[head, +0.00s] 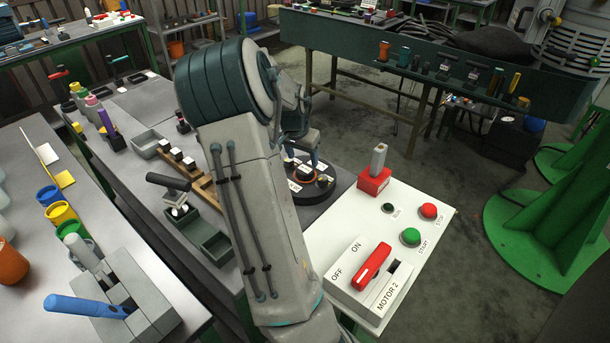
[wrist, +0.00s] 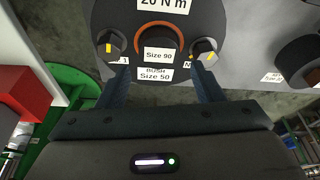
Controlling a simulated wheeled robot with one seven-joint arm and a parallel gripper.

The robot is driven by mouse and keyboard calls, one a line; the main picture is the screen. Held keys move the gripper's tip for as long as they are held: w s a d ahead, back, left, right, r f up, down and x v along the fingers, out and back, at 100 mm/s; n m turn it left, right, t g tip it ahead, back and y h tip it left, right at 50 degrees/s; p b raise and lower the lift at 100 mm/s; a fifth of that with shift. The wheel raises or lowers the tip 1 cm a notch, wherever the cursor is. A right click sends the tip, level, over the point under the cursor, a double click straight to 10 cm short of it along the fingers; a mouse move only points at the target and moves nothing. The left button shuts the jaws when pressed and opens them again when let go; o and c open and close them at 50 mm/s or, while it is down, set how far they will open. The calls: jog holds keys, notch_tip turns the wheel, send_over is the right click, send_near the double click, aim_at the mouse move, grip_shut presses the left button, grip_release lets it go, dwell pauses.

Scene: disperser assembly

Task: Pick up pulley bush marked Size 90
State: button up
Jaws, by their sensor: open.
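The pulley bush marked Size 90 (wrist: 158,42) has a dark body and an orange ring. In the wrist view it sits on a dark round plate (wrist: 205,15), and a label below it reads BUSH Size 50. My gripper (wrist: 162,78) is open and empty, with one finger toward each side of the bush and the bush just beyond the fingertips. Two dark knobs with yellow marks stand left and right of the bush. In the head view the round plate (head: 318,190) shows partly behind my arm, and my gripper above it is mostly hidden.
A white panel (head: 403,215) with a red switch (head: 371,266), a green button (head: 410,236) and a red button (head: 428,211) stands right of the plate. Another dark round part (wrist: 300,60) lies at right in the wrist view.

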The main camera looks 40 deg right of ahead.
aim_at(305, 169)
jog(key=shift+p+x, duration=0.5)
jog(key=shift+x, duration=2.2)
jog(key=c, duration=1.2)
jog(key=shift+r, duration=0.1)
